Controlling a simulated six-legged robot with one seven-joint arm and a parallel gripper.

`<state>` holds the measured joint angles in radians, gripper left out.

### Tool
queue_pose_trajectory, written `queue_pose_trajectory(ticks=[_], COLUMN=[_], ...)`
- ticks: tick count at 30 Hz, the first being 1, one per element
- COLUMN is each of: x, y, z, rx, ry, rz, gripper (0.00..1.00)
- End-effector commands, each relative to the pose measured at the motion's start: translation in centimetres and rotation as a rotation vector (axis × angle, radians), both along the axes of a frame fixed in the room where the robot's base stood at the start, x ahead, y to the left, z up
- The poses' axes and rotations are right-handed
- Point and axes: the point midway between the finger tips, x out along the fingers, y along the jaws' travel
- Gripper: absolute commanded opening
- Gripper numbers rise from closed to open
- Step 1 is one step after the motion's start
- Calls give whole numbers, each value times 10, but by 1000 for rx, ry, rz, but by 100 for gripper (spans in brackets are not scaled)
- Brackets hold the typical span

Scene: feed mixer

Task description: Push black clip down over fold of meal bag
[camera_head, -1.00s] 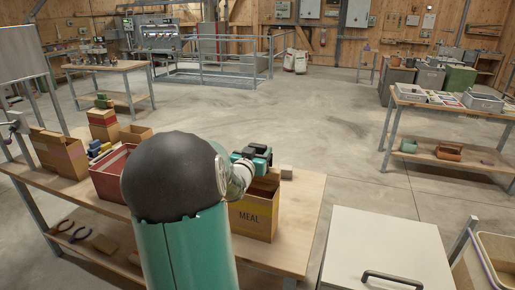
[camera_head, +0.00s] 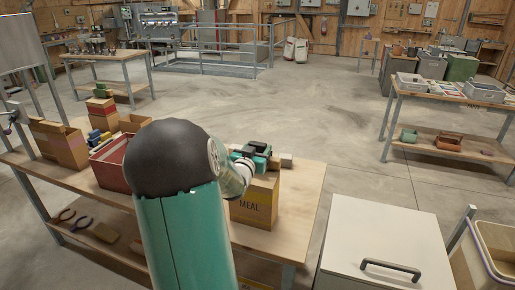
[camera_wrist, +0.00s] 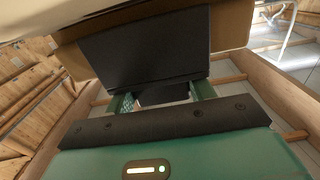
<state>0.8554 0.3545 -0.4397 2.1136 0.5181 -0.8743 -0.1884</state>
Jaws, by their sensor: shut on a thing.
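The tan meal bag (camera_head: 262,190), marked MEAL, stands upright near the right end of the workbench. My gripper (camera_head: 255,155) is right at its top, and the gripper and wrist hide much of the bag's upper edge. In the wrist view, the black clip (camera_wrist: 145,45) is a wide dark plate just beyond the two green fingers of my gripper (camera_wrist: 162,97). The fingers are apart, shut on the clip. A tan surface, probably the bag (camera_wrist: 232,28), shows behind and beside the clip. I cannot tell whether the clip is around the fold.
A red open box (camera_head: 110,165) and cardboard boxes (camera_head: 60,145) stand left of my arm on the workbench (camera_head: 300,195). A pale block (camera_head: 286,160) lies just behind the bag. The bench's right end is clear. A white cabinet (camera_head: 385,235) stands to the right.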

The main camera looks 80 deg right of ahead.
Motion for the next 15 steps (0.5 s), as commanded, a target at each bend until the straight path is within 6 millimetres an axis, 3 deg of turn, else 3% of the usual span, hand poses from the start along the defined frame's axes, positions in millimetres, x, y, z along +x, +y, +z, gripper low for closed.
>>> queue_pose_trajectory(ticks=[11, 12, 15], x=[0, 0, 0], y=[0, 0, 0], z=[0, 0, 0], rx=[0, 0, 0], ry=[0, 0, 0], rz=[0, 0, 0], gripper=[32, 56, 75])
